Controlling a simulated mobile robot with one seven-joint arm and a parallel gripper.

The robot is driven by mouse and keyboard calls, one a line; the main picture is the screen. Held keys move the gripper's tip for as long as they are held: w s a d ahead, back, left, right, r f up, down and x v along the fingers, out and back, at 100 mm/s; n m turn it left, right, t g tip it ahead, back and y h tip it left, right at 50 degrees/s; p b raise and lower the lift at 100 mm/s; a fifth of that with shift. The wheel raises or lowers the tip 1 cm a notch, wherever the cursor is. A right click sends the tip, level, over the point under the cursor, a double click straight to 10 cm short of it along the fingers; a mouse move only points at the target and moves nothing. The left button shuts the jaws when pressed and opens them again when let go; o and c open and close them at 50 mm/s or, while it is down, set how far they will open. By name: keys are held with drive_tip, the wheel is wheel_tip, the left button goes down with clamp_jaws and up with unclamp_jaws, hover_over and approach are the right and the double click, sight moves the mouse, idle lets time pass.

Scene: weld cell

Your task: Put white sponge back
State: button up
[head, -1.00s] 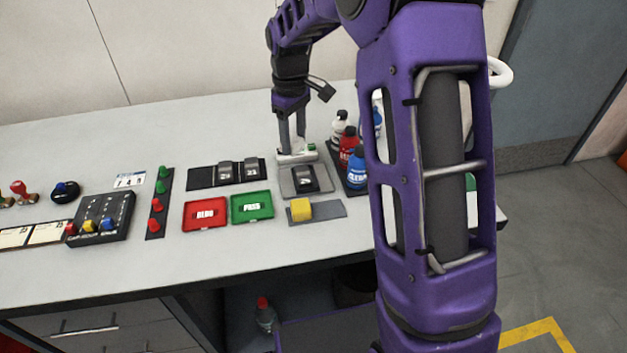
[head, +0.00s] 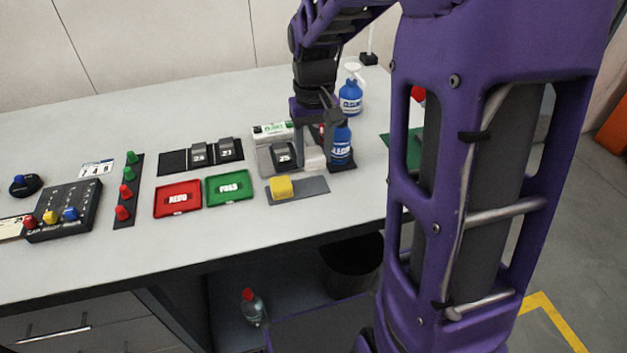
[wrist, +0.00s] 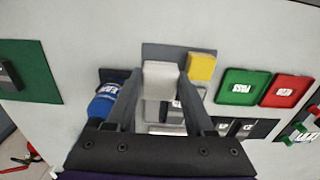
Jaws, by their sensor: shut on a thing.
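The white sponge (head: 314,157) is between the fingers of my gripper (head: 312,160) in the head view. In the wrist view my gripper (wrist: 162,75) is shut on the white sponge (wrist: 160,82), one finger on each side. The sponge appears above the table, and in the wrist view it overlaps the edge of the grey mat (wrist: 150,50). A yellow sponge (wrist: 202,67) sits on that mat beside it. The head view shows the mat (head: 312,186) with the yellow sponge (head: 281,187) on its left part and its right part bare.
A blue bottle (head: 341,145) stands on a dark tray right beside my gripper. A grey tray with a black numbered block (head: 284,156) is just left, with a white-and-green box (head: 270,131) behind. Green (head: 229,190) and red (head: 178,199) trays lie further left.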

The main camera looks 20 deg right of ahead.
sight(314, 188)
drive_tip(key=shift+f+b, duration=0.55)
drive_tip(key=shift+f, duration=2.55)
drive_tip(key=shift+f, duration=0.15)
drive_tip(key=o, duration=1.3)
wheel_tip(314, 188, up, 12)
drive_tip(key=shift+r+p, duration=0.2)
drive_tip(key=shift+p, duration=1)
